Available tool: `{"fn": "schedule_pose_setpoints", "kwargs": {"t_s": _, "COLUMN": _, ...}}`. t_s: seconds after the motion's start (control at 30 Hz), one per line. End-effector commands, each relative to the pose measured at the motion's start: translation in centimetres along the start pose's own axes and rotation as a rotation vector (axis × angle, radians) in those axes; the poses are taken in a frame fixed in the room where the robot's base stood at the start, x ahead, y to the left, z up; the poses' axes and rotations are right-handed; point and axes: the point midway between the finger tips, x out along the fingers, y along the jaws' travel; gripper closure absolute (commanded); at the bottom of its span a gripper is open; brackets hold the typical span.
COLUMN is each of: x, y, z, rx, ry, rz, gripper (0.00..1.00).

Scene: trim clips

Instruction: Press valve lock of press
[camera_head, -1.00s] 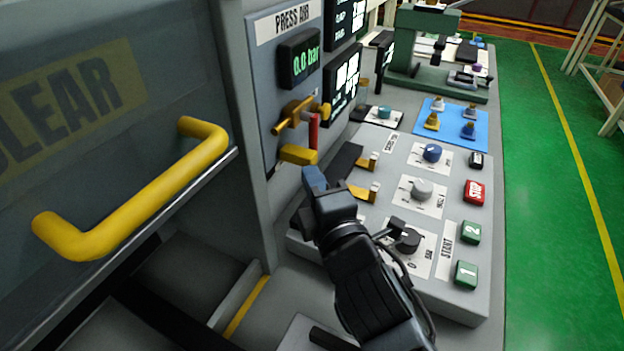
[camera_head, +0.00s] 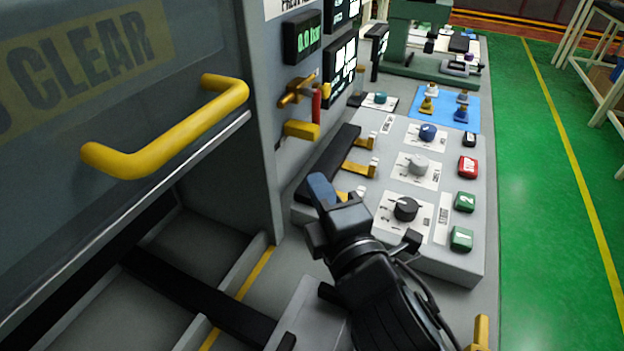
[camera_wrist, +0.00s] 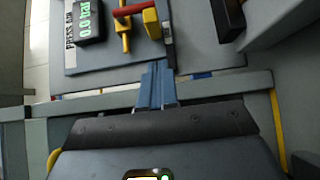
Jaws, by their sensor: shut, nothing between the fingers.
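The press air panel carries a brass valve with a yellow handle (camera_head: 296,91). Just below it are a red bar (camera_head: 316,104) and a yellow block (camera_head: 301,130), which look like the valve lock. In the wrist view the yellow handle (camera_wrist: 124,27), red bar (camera_wrist: 134,9) and yellow block (camera_wrist: 151,23) show at the top. My gripper (camera_head: 321,188) is shut and empty, its blue fingertips below the yellow block and apart from it. The fingers also show in the wrist view (camera_wrist: 158,84), pointing up towards the panel.
A digital gauge (camera_head: 302,37) sits above the valve. A control box (camera_head: 384,228) with knobs, buttons and yellow-based levers lies right of my gripper. A door with a yellow handle (camera_head: 165,130) stands at left.

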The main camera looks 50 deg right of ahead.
Motion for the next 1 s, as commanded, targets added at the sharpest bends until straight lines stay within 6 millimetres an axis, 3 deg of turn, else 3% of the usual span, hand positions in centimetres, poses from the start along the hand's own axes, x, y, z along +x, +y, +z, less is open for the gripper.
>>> {"fn": "schedule_pose_setpoints", "kwargs": {"t_s": 0.1, "x": -1.9, "y": -0.4, "z": 0.0, "rx": 0.002, "ry": 0.000, "rz": -0.004, "gripper": 1.00}}
{"fn": "schedule_pose_setpoints", "kwargs": {"t_s": 0.33, "x": -3.8, "y": -0.1, "z": 0.0, "rx": 0.000, "ry": 0.000, "rz": -0.001, "gripper": 1.00}}
{"fn": "schedule_pose_setpoints", "kwargs": {"t_s": 1.0, "x": -4.2, "y": 0.0, "z": 0.0, "rx": 0.001, "ry": 0.000, "rz": -0.001, "gripper": 1.00}}
